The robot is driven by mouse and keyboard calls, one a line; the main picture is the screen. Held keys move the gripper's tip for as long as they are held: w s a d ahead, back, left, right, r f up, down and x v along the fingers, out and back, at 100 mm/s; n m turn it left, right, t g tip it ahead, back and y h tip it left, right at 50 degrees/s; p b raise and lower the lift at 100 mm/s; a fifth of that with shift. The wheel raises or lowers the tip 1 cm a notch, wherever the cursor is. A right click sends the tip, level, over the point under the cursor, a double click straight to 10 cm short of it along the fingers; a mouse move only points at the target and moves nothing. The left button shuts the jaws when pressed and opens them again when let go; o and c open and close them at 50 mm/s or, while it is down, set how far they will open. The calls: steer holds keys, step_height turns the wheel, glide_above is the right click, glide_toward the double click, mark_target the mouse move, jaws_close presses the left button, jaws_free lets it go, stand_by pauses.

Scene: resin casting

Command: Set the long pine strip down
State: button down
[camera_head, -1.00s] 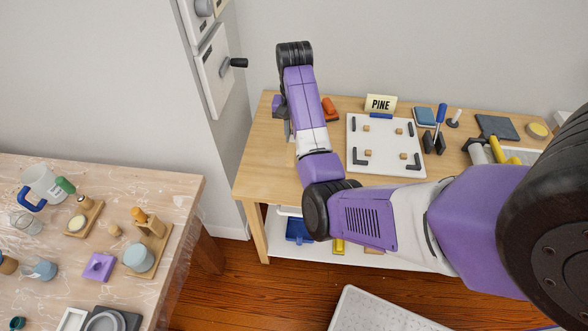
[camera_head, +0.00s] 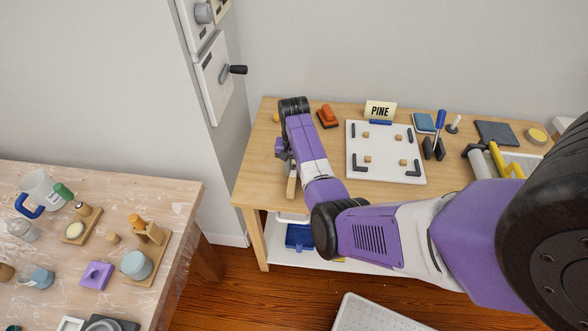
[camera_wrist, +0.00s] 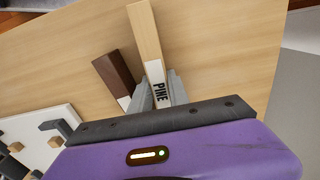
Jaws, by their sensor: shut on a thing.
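The long pine strip (camera_wrist: 146,35) is pale wood with a white end lettered PINE, seen in the wrist view. My gripper (camera_wrist: 160,94) is shut on it near the labelled end. In the head view a short length of the strip (camera_head: 291,187) shows below my gripper, over the left part of the wooden table (camera_head: 262,150). The rest of it there is hidden by my arm. I cannot tell whether the strip touches the table top. A dark brown strip (camera_wrist: 113,75), also with a white end, is beside it on the left in the wrist view.
A white board (camera_head: 390,145) with small blocks and black corner pieces lies right of my gripper. The table's left end is mostly bare. A cluttered bench (camera_head: 185,195) stands at left.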

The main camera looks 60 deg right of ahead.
mark_target(294, 168)
steer(key=shift+f, duration=0.15)
steer(key=c, duration=1.3)
jaws_free()
steer(key=shift+o, duration=0.2)
step_height(294, 168, up, 12)
steer(key=b, duration=0.1)
steer(key=shift+r, duration=0.2)
